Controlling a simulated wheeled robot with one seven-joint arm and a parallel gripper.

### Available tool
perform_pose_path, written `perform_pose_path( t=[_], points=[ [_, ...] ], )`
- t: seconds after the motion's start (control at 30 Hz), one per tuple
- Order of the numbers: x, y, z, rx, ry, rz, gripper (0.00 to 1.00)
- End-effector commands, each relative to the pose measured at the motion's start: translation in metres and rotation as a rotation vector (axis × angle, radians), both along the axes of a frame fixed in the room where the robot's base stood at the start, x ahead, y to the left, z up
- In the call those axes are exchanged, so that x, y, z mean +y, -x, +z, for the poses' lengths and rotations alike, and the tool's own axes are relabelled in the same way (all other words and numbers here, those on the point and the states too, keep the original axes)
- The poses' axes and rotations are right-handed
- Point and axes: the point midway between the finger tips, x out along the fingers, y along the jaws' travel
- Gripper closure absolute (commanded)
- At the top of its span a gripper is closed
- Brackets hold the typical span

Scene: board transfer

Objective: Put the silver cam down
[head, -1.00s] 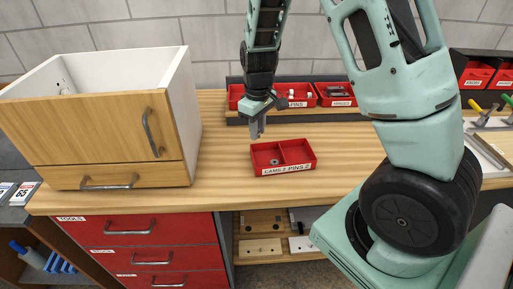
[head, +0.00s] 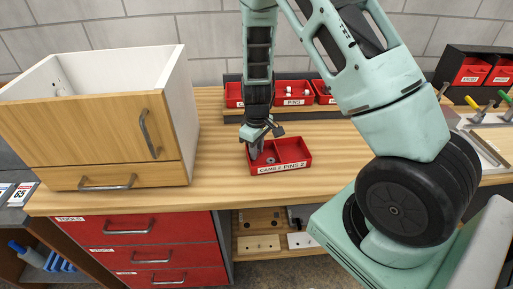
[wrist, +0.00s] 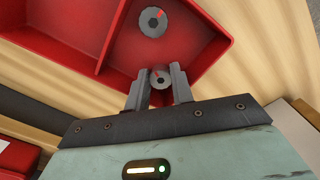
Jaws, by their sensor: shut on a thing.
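My gripper (head: 256,150) reaches down into the left compartment of a red two-part tray (head: 281,169) labelled for cams and pins. In the wrist view, its two fingers (wrist: 158,88) are shut on a silver cam (wrist: 160,78), a small round disc with a dark socket and a red mark. A second silver cam (wrist: 153,22) lies on the floor of the same compartment, apart from the held one. It also shows in the head view (head: 271,160). The other compartment looks empty in the wrist view. Whether the held cam touches the tray floor I cannot tell.
A wooden-fronted white cabinet (head: 90,125) stands to the left on the wooden bench (head: 215,185). Red bins (head: 293,93) stand on a shelf behind the tray. A fixture with clamps (head: 482,140) is at the right. The bench between cabinet and tray is clear.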

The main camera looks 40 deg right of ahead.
Motion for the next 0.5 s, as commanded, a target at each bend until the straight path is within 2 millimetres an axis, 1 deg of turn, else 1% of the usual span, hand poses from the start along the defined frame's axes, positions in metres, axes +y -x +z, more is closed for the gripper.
perform_pose_path(
  t=[0.23, 0.27, 0.3, 0.5],
  points=[
    [-0.0003, -0.0004, -0.0040, -0.001, 0.000, 0.000, 1.00],
    [-0.0003, -0.0005, -0.0030, -0.001, 0.000, 0.000, 0.71],
    [-0.0003, -0.0005, -0.0023, -0.001, 0.000, 0.000, 0.68],
    [-0.0001, -0.0007, -0.0017, -0.001, 0.000, 0.000, 0.68]
  ],
)
